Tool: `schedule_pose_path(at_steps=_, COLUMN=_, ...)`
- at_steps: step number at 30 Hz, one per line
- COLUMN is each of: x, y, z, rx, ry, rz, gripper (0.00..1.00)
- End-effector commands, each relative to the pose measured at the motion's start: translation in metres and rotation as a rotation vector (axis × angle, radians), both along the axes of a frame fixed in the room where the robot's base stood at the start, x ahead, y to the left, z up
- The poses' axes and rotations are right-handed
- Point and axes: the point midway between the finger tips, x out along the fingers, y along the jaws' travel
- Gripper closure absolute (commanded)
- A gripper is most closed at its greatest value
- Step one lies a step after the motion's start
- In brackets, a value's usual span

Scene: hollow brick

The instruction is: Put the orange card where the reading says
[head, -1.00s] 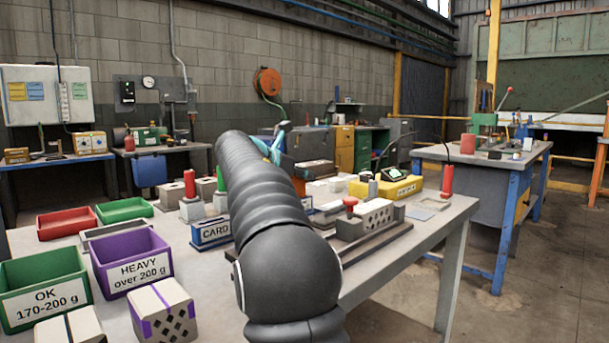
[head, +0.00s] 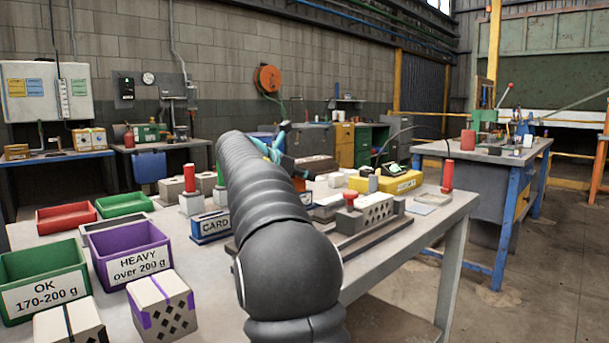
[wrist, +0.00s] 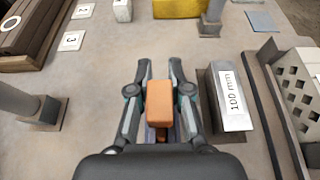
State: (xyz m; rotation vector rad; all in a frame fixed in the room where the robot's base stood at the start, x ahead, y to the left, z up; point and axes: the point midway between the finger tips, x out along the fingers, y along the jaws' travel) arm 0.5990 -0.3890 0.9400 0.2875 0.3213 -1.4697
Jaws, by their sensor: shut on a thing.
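My gripper (wrist: 160,98) is shut on the orange card (wrist: 160,102), which shows as a thick orange-brown block between the fingers in the wrist view. It is held above the grey bench top; its underside is hidden. In the head view my arm covers most of the gripper, and only a bit of orange (head: 299,184) shows beside it. A yellow scale-like device (head: 400,183) with a small dark display stands at the back of the bench; I cannot read the display. A green bin labelled OK 170-200 g (head: 45,298) and a purple bin labelled HEAVY over 200 g (head: 136,268) stand at left.
A red tray (head: 66,218) and another green tray (head: 123,205) lie behind the bins. A blue CARD box (head: 211,227) stands left of my arm. In the wrist view, a 100 mm block (wrist: 232,100) and a holed brick (wrist: 300,88) are close right; a post (wrist: 45,110) is left.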

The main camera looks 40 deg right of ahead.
Motion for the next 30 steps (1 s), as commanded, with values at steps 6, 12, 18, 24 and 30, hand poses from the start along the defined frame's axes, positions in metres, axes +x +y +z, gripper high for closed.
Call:
schedule_pose_path(at_steps=6, x=-0.0001, y=0.0001, z=-0.0035, rx=0.000, ry=0.000, rz=0.000, gripper=1.00)
schedule_pose_path(at_steps=12, x=-0.0001, y=0.0000, z=-0.0061, rx=0.000, ry=-0.001, rz=0.000, gripper=1.00)
schedule_pose_path(at_steps=18, x=-0.0001, y=0.0000, z=-0.0061, rx=0.000, ry=-0.001, rz=0.000, gripper=1.00)
schedule_pose_path(at_steps=24, x=0.0000, y=0.0000, z=-0.0063, rx=0.000, ry=0.000, rz=0.000, gripper=0.53)
schedule_pose_path(at_steps=30, x=0.0000, y=0.0000, z=-0.0064, rx=0.000, ry=0.000, rz=0.000, gripper=0.53)
